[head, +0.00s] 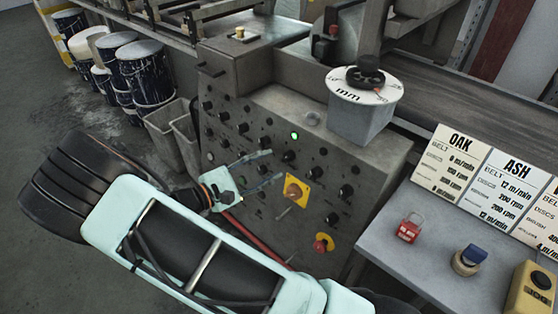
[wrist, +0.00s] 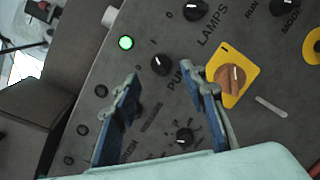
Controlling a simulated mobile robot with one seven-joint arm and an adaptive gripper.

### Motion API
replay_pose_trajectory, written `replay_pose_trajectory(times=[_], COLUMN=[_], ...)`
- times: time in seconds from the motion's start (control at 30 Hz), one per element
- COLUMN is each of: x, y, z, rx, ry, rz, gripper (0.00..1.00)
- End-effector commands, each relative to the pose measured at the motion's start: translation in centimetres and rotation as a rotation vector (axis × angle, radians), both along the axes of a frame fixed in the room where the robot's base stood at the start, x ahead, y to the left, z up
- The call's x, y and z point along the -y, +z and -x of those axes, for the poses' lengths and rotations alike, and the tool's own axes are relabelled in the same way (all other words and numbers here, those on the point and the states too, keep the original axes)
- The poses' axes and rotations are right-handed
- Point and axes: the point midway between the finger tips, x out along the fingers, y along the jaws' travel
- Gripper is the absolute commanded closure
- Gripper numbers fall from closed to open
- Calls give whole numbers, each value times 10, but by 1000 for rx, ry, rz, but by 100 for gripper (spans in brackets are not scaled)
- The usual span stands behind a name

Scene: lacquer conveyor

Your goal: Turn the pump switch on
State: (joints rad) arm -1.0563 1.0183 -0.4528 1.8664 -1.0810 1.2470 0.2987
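The pump switch is a small black rotary knob (wrist: 162,65) on the grey control panel, with a partly hidden label starting "PU" beside it and "0" and "I" marks around it. In the head view it seems to be the black knob (head: 288,156) just below the green lit lamp. My gripper (wrist: 161,76) is open and empty, its two blue-grey fingers on either side of the knob's lower part in the wrist view. In the head view my gripper (head: 276,166) reaches the panel from the left, close to the knob; whether it touches is unclear.
Nearby stand the lamps knob (wrist: 195,10), a yellow plate with an orange-brown rotary handle (wrist: 230,80), and the green lamp (wrist: 126,43). A red emergency button (head: 321,244) sits lower on the panel. A side table (head: 400,247) with a red padlock (head: 409,228) stands at right.

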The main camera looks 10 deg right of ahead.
Motion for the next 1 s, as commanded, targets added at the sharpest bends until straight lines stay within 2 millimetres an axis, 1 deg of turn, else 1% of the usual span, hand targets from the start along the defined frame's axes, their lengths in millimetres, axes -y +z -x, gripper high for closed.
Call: replay_pose_trajectory(times=[0.03, 0.2, 0.3, 0.4, 0.53, 0.93, 1.0], x=[-12, -40, -51, -58, -61, -60, -60], y=[1, 4, 5, 6, 6, 6, 10], z=[4, 19, 25, 29, 30, 30, 30], rx=[1, -1, 0, 1, -1, 0, 7], ry=[5, 3, 3, 1, 0, 1, -2], rz=[-3, -2, -2, -1, -1, -1, -9], gripper=[61, 61, 61, 61, 61, 61, 61])
